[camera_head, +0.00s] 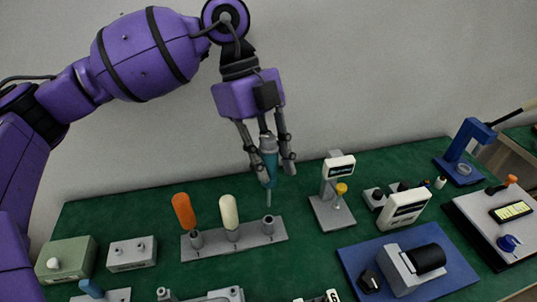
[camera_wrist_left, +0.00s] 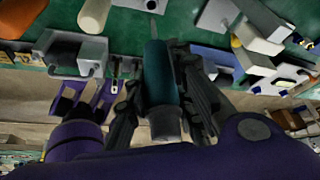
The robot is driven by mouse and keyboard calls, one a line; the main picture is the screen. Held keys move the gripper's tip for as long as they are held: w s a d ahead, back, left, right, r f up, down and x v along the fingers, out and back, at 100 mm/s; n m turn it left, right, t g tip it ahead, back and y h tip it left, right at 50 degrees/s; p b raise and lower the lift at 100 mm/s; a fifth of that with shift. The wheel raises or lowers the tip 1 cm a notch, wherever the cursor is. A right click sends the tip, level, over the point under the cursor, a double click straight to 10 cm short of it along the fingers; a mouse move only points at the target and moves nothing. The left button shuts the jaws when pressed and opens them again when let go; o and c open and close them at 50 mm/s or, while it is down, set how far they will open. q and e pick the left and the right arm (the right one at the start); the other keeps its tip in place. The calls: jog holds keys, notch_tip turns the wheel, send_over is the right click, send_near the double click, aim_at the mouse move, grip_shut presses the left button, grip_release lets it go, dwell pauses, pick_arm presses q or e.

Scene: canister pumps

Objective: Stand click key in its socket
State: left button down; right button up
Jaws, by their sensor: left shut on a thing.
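My left gripper (camera_head: 268,165) is shut on the click key (camera_head: 269,172), which has a teal handle and a thin grey shaft. The key hangs upright, shaft down. It also shows between the fingers in the left wrist view (camera_wrist_left: 160,75). The grey rack (camera_head: 212,246) stands on the green table below. Its right-hand socket (camera_head: 268,226) is empty, and the shaft tip appears just above it, apart from it. An orange-handled tool (camera_head: 184,210) and a cream-handled tool (camera_head: 229,212) stand in the other sockets.
A grey stand with a display (camera_head: 337,170) is right of the rack. A white display box (camera_head: 404,208) and a blue mat (camera_head: 450,277) with a grey and black pump lie farther right. A green box (camera_head: 66,260) and a grey box (camera_head: 132,254) are at left.

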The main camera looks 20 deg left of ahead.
pick_arm(q)
notch_tip(320, 180, down, 2)
jog(key=b, duration=0.2)
send_over(269, 206)
jog(key=shift+w+a+f, duration=0.1)
jog(key=shift+w+f, duration=0.05)
jog(key=shift+f, duration=2.5)
jog(key=shift+f+b, duration=0.3)
jog(key=shift+f, duration=0.6)
jog(key=shift+f, duration=0.35)
jog(key=c, duration=1.4)
grip_release()
jog(key=shift+c, duration=0.2)
